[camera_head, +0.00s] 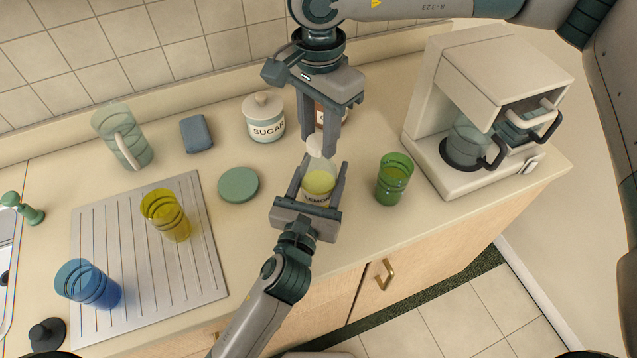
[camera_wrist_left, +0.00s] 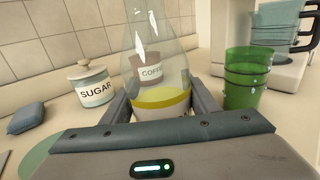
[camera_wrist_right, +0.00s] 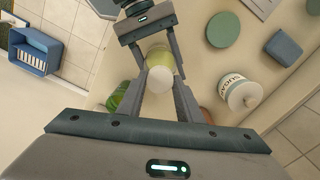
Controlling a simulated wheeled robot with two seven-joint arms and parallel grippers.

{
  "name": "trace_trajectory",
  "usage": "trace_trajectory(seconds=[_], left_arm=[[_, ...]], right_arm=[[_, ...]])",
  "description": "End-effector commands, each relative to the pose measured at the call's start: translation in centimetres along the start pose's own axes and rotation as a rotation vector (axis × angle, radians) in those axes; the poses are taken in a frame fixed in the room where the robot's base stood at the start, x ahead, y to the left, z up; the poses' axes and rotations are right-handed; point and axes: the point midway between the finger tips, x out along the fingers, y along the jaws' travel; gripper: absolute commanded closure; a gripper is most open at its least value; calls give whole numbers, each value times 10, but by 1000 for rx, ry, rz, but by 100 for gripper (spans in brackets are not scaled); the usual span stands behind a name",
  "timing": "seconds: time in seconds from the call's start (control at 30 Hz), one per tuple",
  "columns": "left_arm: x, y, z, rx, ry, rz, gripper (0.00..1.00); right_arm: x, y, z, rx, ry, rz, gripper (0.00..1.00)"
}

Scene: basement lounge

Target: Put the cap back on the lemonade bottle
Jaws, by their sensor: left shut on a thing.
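The lemonade bottle (camera_head: 319,182), clear glass with yellow liquid and a label, stands upright near the counter's front. My left gripper (camera_head: 318,188) is shut on its body; the left wrist view shows the bottle (camera_wrist_left: 161,75) between its fingers. The white cap (camera_head: 316,146) shows at the bottle's top; the right wrist view shows it (camera_wrist_right: 160,80) end-on. Whether it is seated, I cannot tell. My right gripper (camera_head: 317,150) points down over the bottle, its fingers open on either side of the cap. The bottle's mouth is out of the left wrist view.
A green glass (camera_head: 393,180) stands close right of the bottle, with a coffee machine (camera_head: 440,160) beyond. Behind are a sugar jar (camera_head: 263,118) and coffee jar (camera_wrist_left: 151,66). A green disc (camera_head: 238,184) and drainboard (camera_head: 205,240) with yellow and blue glasses lie left.

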Motion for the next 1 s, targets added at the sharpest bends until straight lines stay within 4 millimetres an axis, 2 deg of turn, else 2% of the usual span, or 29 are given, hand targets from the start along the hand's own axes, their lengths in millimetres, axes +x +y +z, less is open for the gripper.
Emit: trace_trajectory(seconds=[0.17, 0.27, 0.7, 0.87, 0.9, 0.97, 1.0], left_arm=[[0, 0, 0, 0, 0, 0, 100], [0, 0, 0, 0, 0, 0, 100], [0, 0, 0, 0, 0, -1, 100], [0, 0, 0, 0, 0, -1, 100], [0, 0, 0, 0, 0, -1, 100], [0, 0, 0, 0, 0, -1, 100], [0, 0, 0, 0, 0, -1, 100]], right_arm=[[0, 0, 0, 28, 0, 0, 95], [0, 0, 0, 103, -1, 0, 95], [0, 0, 0, 738, -1, -2, 95], [0, 0, 0, 748, -1, -2, 95], [0, 0, 0, 748, -1, -2, 61], [0, 0, 0, 747, -1, -2, 46], [0, 0, 0, 747, -1, -2, 46]])
